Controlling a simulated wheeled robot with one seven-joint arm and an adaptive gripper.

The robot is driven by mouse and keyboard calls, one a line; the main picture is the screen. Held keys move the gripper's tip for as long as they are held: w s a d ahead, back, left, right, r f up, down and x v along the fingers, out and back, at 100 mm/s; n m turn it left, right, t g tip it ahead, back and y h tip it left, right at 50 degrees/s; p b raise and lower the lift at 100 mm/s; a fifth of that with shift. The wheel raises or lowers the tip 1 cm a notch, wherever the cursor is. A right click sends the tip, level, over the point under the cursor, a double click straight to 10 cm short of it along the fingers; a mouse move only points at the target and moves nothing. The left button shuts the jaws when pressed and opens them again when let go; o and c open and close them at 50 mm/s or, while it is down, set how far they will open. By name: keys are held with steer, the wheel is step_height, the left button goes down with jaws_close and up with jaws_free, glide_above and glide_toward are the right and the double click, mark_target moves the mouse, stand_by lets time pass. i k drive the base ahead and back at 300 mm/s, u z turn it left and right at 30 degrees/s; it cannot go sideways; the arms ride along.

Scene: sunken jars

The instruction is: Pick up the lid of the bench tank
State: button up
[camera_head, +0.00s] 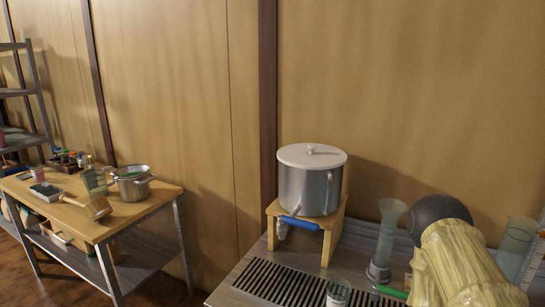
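The bench tank (309,190) is a shiny steel cylinder that stands upright on a small wooden stand (334,234) at the back of the bench. Its lid (296,157) is a flat white disc with a small knob (311,149) at its middle. The lid lies level on top of the tank and covers its mouth. A tap with a blue handle (300,223) sits low at the front of the tank. My gripper is not in view, so whether it is open or shut does not show.
The metal bench (236,272) has a dark slotted grate (290,284). A glass jar (338,293) is at the front, and a tall glass cylinder (388,235) stands right of the tank. Left, a wooden table (150,201) holds a steel pot (132,187) and a mallet (97,208).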

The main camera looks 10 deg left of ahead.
mark_target(305, 156)
steer(key=u, duration=2.35)
steer(key=i, duration=2.2)
steer(key=z, duration=3.35)
